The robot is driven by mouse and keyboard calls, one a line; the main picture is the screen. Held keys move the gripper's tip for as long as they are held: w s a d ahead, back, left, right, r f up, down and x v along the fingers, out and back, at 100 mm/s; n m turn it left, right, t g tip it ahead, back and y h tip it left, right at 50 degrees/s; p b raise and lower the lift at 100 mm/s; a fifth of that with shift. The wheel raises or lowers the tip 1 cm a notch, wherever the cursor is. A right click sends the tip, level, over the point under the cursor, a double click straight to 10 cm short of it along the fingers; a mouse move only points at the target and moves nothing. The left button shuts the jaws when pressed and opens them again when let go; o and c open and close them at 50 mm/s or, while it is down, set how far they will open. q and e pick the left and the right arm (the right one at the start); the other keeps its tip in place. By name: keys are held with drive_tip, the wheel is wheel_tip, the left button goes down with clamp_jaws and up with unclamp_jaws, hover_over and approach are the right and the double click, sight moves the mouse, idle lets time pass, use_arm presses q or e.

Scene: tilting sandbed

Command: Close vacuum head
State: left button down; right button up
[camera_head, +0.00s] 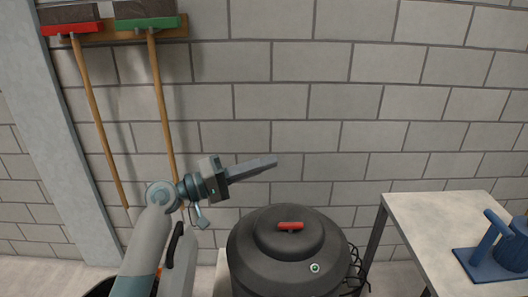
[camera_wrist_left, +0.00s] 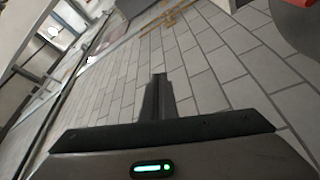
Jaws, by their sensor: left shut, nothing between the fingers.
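The vacuum head (camera_head: 289,252) is a dark grey round lid with a raised middle and a red handle (camera_head: 290,226) on top. It stands at the bottom centre of the head view, and what is below it is cut off. My left gripper (camera_head: 273,161) is shut and empty. It is above and to the left of the vacuum head, apart from it, and points right. In the left wrist view the shut fingers (camera_wrist_left: 158,80) point at the brick wall. My right gripper is not in view.
A table (camera_head: 420,215) with a blue tool (camera_head: 492,248) stands at the right. Two brooms (camera_head: 157,80) hang on the brick wall at the upper left. Black cables (camera_head: 355,268) hang at the vacuum's right side. The space above the vacuum head is clear.

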use_arm(q)
drive_tip(key=s+f+b, duration=0.4)
drive_tip(key=s+f, duration=0.7)
drive_tip(key=shift+s+b, duration=0.2)
drive_tip(key=shift+b, duration=0.2)
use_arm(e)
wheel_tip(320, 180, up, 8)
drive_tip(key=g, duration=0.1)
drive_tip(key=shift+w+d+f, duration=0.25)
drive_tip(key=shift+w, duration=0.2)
use_arm(q)
drive_tip(key=b+v, duration=0.2)
drive_tip(key=v, duration=0.5)
drive_tip(key=shift+a, duration=0.25)
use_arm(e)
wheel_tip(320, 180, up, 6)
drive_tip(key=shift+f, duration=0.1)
use_arm(q)
drive_tip(key=shift+s+f, duration=0.1)
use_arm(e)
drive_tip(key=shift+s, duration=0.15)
